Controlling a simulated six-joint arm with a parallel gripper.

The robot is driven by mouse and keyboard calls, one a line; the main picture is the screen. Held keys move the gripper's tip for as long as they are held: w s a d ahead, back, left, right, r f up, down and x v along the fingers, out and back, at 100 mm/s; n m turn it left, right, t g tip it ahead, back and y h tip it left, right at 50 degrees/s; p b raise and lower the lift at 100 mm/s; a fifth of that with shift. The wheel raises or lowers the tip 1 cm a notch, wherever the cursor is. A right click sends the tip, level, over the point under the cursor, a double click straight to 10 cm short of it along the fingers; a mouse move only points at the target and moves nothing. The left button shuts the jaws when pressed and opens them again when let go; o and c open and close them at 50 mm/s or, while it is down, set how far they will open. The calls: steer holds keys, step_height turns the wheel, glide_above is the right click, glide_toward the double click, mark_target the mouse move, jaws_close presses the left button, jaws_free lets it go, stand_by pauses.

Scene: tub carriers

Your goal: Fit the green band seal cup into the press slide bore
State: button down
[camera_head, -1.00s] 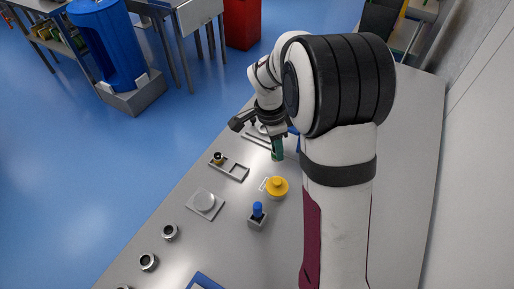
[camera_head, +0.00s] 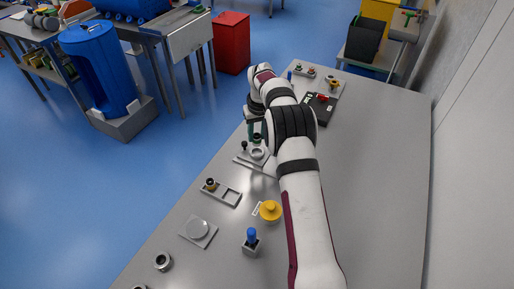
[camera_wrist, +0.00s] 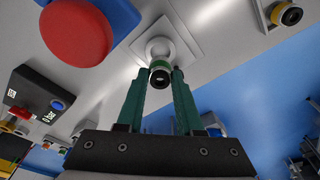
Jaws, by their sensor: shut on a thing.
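The green band seal cup (camera_wrist: 160,73) is a small dark ring with a green band, held between the two teal fingers of my gripper (camera_wrist: 160,78) in the wrist view. Beyond it in that view is a pale square plate with a round raised ring (camera_wrist: 160,48), which looks like the press slide bore. The cup overlaps the ring's edge in the picture; I cannot tell the gap between them. In the head view, my gripper (camera_head: 257,133) is over the ringed plate (camera_head: 258,154), and my arm hides part of this area.
A red push button (camera_wrist: 76,32) on a blue housing is close by in the wrist view, with a black box (camera_wrist: 42,100) below it. A two-pocket tray (camera_head: 228,196) holds a yellow-banded cup (camera_head: 210,183). A yellow knob (camera_head: 270,210) and blue-topped piece (camera_head: 251,238) stand nearer.

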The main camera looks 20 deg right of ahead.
mark_target(257, 145)
step_height(257, 145, down, 5)
steer(key=shift+f, duration=0.1)
steer(key=c, duration=0.5)
jaws_free()
steer(key=shift+c, duration=0.2)
